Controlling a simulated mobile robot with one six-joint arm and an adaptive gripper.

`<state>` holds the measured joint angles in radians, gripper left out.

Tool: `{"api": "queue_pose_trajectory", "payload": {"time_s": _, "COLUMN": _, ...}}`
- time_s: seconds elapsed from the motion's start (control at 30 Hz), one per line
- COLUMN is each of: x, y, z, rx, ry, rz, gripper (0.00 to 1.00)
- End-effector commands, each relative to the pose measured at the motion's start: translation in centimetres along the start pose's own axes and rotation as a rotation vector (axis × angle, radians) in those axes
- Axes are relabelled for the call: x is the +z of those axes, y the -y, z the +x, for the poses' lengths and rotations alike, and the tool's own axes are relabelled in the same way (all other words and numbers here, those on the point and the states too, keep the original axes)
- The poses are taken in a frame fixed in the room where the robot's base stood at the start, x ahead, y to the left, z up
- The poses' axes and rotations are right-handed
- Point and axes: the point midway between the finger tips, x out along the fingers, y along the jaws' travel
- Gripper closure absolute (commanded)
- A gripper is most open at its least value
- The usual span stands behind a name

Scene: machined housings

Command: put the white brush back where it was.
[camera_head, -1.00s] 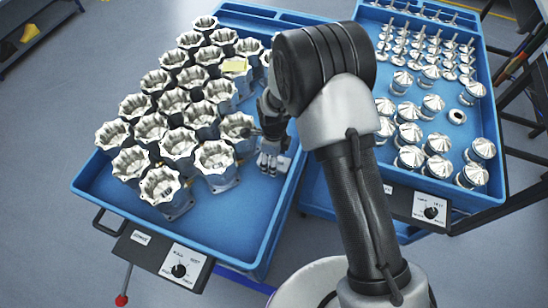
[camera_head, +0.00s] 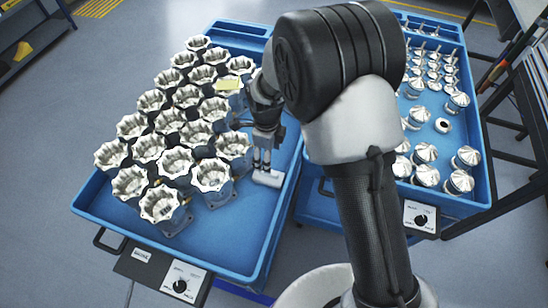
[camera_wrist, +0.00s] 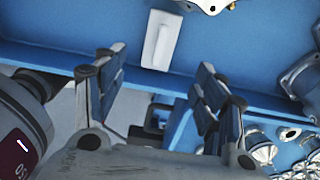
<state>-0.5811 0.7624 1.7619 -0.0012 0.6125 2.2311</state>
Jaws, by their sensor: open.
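The white brush (camera_head: 268,178) lies on the floor of the left blue tray (camera_head: 232,242), between the housings and the tray's right wall. It also shows in the wrist view (camera_wrist: 160,41), as a pale bar on the blue tray floor. My gripper (camera_head: 262,163) points down at the brush in the head view. In the wrist view my gripper (camera_wrist: 155,72) has its two fingers spread wide, with nothing held between them. The brush lies beyond the fingertips there, between their lines. Whether a finger touches it cannot be told.
Several open machined housings (camera_head: 178,160) stand in rows left of the brush, close to my gripper. A second blue tray (camera_head: 455,204) with domed metal parts stands to the right. The left tray's front strip is clear.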

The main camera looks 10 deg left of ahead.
Motion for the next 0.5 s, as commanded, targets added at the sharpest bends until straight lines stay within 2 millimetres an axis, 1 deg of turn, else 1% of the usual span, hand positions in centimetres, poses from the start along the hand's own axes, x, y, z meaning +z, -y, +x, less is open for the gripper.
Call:
{"api": "queue_pose_trajectory", "payload": {"time_s": 0.27, "x": -0.1, "y": 0.0, "z": -0.3, "rx": 0.000, "ry": 0.000, "rz": -0.001, "gripper": 0.35}}
{"api": "queue_pose_trajectory", "payload": {"time_s": 0.33, "x": -0.3, "y": 0.2, "z": -1.0, "rx": -0.005, "ry": 0.003, "rz": -0.016, "gripper": 0.35}}
{"api": "queue_pose_trajectory", "payload": {"time_s": 0.37, "x": -0.6, "y": 0.3, "z": -1.6, "rx": -0.009, "ry": 0.007, "rz": -0.029, "gripper": 0.35}}
{"api": "queue_pose_trajectory", "payload": {"time_s": 0.43, "x": -1.7, "y": 0.7, "z": -3.7, "rx": -0.024, "ry": 0.016, "rz": -0.083, "gripper": 0.35}}
{"api": "queue_pose_trajectory", "payload": {"time_s": 0.47, "x": -2.3, "y": 0.9, "z": -5.0, "rx": -0.033, "ry": 0.020, "rz": -0.117, "gripper": 0.35}}
{"api": "queue_pose_trajectory", "payload": {"time_s": 0.5, "x": -3.4, "y": 1.1, "z": -6.9, "rx": -0.048, "ry": 0.026, "rz": -0.170, "gripper": 0.35}}
